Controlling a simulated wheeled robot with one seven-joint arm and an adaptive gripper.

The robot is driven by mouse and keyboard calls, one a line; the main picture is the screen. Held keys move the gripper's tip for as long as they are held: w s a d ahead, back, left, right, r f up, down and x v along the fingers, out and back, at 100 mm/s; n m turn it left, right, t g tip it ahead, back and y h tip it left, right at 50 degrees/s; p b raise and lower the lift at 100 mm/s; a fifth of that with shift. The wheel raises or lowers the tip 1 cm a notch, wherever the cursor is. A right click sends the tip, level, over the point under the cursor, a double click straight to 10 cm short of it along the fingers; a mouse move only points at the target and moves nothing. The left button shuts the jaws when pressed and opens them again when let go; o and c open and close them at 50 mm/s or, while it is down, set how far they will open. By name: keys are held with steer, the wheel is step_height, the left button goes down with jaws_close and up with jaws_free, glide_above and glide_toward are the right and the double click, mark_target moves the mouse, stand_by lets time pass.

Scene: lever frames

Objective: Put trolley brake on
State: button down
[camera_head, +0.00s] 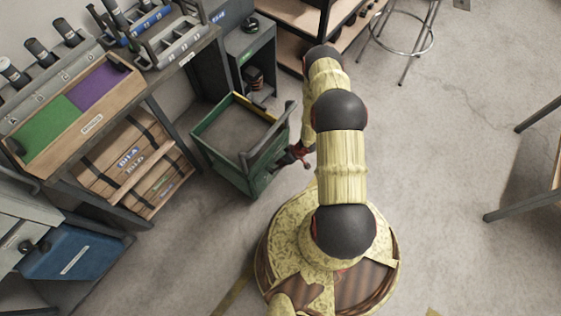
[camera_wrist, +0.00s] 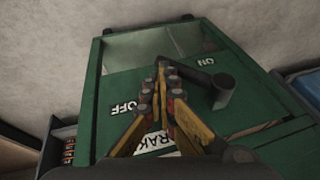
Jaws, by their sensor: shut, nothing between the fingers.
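The green trolley (camera_head: 225,172) stands on the floor left of my arm, and its side panel (camera_wrist: 97,115) fills much of the wrist view. The panel bears a white ON label (camera_wrist: 205,62), a white OFF label (camera_wrist: 124,108) and a partly hidden BRAKE label (camera_wrist: 158,141). A dark brake lever (camera_wrist: 222,92) with a round grip sticking out lies right of my fingers, close to ON. My gripper (camera_wrist: 160,68) is shut and empty over the panel, left of the grip. My fingers hide part of the lever; I cannot tell whether they touch it. In the head view my gripper (camera_head: 300,156) is beside the trolley.
A workbench with a wooden tray (camera_head: 120,80) and crates (camera_head: 130,165) stands left of the trolley. A dark cabinet (camera_head: 250,50) is behind it. A blue bin (camera_head: 72,248) is at lower left. A stool (camera_head: 400,45) stands at the back.

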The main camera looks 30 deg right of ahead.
steer(key=shift+s+a+f+b, duration=0.1)
steer(key=shift+a+f+b, duration=0.15)
steer(key=shift+f, duration=0.2)
steer(key=shift+a+f+b, duration=0.1)
steer(key=shift+f+b, duration=0.1)
steer(key=shift+f, duration=0.2)
steer(key=shift+a+f, duration=0.15)
steer(key=shift+f, duration=0.05)
stand_by(0.8)
stand_by(0.8)
